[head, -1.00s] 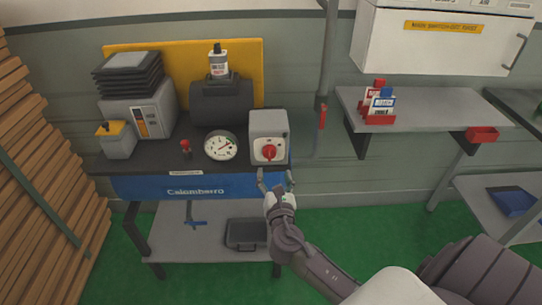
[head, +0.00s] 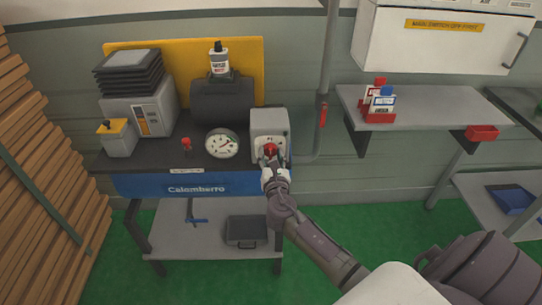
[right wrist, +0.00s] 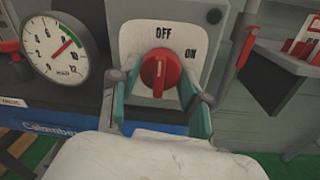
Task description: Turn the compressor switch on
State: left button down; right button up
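The compressor switch is a red rotary knob (right wrist: 160,68) on a white plate marked OFF at the top and ON at the right. Its white line points up towards OFF. It sits on a grey box (head: 268,123) on the bench; in the head view my gripper partly covers the knob. My right gripper (right wrist: 161,88) is open, with one finger on each side of the knob, close to it. I cannot tell if the fingers touch it. The gripper also shows in the head view (head: 271,162). My left gripper is not in view.
A round pressure gauge (head: 221,144) and a small red knob (head: 187,144) are left of the box. A vertical pipe with a red handle (head: 323,115) and a wall shelf (head: 425,108) are to the right. A black case (head: 246,232) lies on the lower shelf.

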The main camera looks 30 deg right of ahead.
jog(key=c, duration=0.6)
jog(key=shift+f+m+b, duration=0.2)
jog(key=shift+m+b, duration=0.9)
jog(key=shift+o, duration=0.2)
jog(key=m+b, duration=0.2)
jog(key=m, duration=0.1)
jog(key=shift+m+b, duration=0.3)
jog(key=shift+b, duration=0.1)
jog(key=m+b, duration=0.2)
jog(key=m, duration=0.1)
jog(key=shift+a+m+h, duration=0.1)
jog(key=shift+m+h, duration=0.2)
jog(key=shift+h, duration=0.1)
jog(key=shift+r+m+b, duration=0.15)
jog(key=shift+m+b, duration=0.95)
jog(key=shift+m, duration=0.4)
